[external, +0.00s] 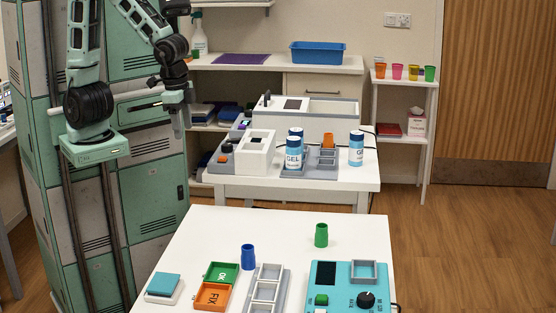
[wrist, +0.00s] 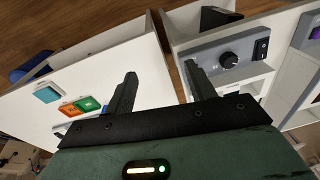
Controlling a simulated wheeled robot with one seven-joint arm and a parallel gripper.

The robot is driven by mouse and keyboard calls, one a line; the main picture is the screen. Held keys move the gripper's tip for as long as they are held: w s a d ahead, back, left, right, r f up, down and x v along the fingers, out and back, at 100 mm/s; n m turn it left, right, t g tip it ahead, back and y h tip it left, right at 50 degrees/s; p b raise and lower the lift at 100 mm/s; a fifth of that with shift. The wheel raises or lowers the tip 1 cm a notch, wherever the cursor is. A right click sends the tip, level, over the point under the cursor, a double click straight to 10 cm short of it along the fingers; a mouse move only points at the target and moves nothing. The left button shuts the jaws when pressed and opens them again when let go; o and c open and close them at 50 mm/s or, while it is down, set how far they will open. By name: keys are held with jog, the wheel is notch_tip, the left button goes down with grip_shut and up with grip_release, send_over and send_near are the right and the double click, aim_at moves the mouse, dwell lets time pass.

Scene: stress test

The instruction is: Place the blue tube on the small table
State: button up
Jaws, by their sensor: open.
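The blue tube (external: 248,257) stands upright on the white front table (external: 205,240), behind a grey rack and right of a green box. My gripper (external: 181,125) hangs high at the upper left in the external view, well away from the tube. In the wrist view my gripper (wrist: 160,78) is open, with two dark fingers wide apart and nothing held between them. Several white tables and stands are in view; I cannot tell which is the small table.
A green tube (external: 321,235) stands on the front table. A grey rack (external: 265,290), teal device (external: 349,285) and orange box (external: 212,297) are nearby. Gel bottles stand on the middle table (external: 360,176). Cups line a narrow white stand (external: 404,84). The front table's far right is clear.

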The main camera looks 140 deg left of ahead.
jog(key=w+f+y+b, duration=0.1)
jog(key=w+f+b, duration=0.25)
jog(key=w, duration=0.95)
jog(key=n+t+y+b, duration=0.1)
jog(key=t+b, duration=0.2)
jog(key=b, duration=0.2)
send_near(254, 264)
jog(key=shift+s+a+f, duration=0.35)
jog(key=shift+a+f, duration=0.2)
jog(key=shift+a, duration=0.1)
jog(key=shift+d+x, duration=0.15)
jog(key=shift+x, duration=1.3)
jog(key=shift+d+x, duration=0.15)
jog(key=shift+x, duration=1.3)
jog(key=shift+w, duration=0.15)
jog(key=c, duration=1.1)
